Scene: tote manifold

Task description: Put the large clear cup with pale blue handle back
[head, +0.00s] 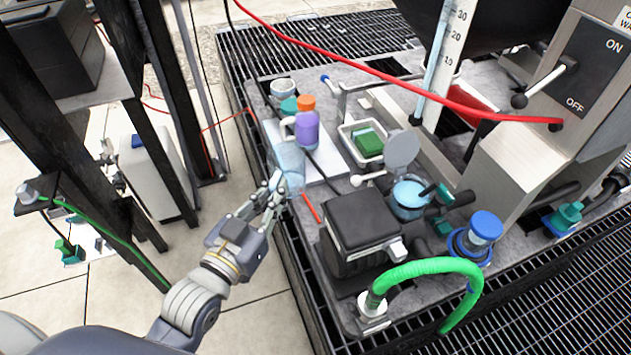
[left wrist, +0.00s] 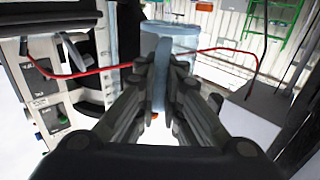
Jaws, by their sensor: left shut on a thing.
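The large clear cup (head: 287,160) has a faint pale blue tint and stands out near the left edge of the grey bench top. My left gripper (head: 274,186) reaches it from the lower left and is shut on its pale blue handle. In the left wrist view, the fingers (left wrist: 160,90) pinch the handle (left wrist: 161,84), with the cup body (left wrist: 170,40) just beyond. Whether the cup's base touches the surface cannot be told. My right gripper is not in view.
A purple bottle with an orange cap (head: 306,128) stands close behind the cup. A white tray with a green block (head: 368,142), a black box (head: 360,220), a blue-filled vessel (head: 408,198) and a green hose (head: 430,267) are to the right. A red cable (head: 400,77) crosses above.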

